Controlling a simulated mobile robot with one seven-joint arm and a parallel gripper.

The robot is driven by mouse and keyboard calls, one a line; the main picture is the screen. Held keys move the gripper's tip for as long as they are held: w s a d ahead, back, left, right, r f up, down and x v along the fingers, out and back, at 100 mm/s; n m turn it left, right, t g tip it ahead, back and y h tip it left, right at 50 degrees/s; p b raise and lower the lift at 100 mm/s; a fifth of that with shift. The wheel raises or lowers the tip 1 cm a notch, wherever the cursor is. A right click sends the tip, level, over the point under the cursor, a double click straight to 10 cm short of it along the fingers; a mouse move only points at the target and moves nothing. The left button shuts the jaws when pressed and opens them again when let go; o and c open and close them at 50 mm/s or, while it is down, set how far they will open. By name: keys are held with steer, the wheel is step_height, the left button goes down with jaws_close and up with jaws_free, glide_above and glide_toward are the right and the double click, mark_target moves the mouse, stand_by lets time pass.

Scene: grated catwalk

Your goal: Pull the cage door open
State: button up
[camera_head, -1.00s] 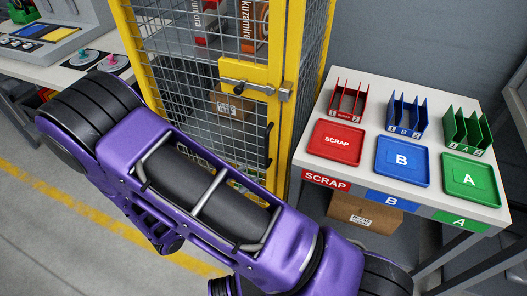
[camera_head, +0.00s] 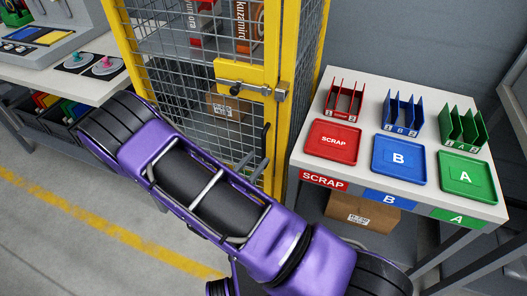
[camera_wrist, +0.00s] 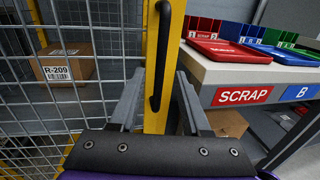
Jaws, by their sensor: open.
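The cage door (camera_head: 188,70) is a yellow frame with wire mesh and appears shut. Its black bar handle (camera_head: 266,140) is upright on the door's yellow edge; the wrist view shows the handle (camera_wrist: 160,58) large in the middle. A grey slide bolt (camera_head: 245,87) sits on a yellow plate above the handle and reaches toward the post. My gripper (camera_wrist: 159,78) is open, with one finger on each side of the handle in the wrist view. I cannot tell whether it touches. In the head view my gripper (camera_head: 253,166) shows just below the handle, mostly hidden by my arm.
A white table (camera_head: 330,90) with red, blue and green trays and racks stands close right of the door. A cardboard box (camera_head: 362,213) sits beneath it. Another box (camera_wrist: 66,62) is inside the cage. A workbench (camera_head: 75,75) is at left; floor is clear at lower left.

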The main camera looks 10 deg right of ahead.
mark_target(263, 152)
steer(key=shift+x, duration=2.25)
steer(key=shift+c, duration=0.2)
jaws_close()
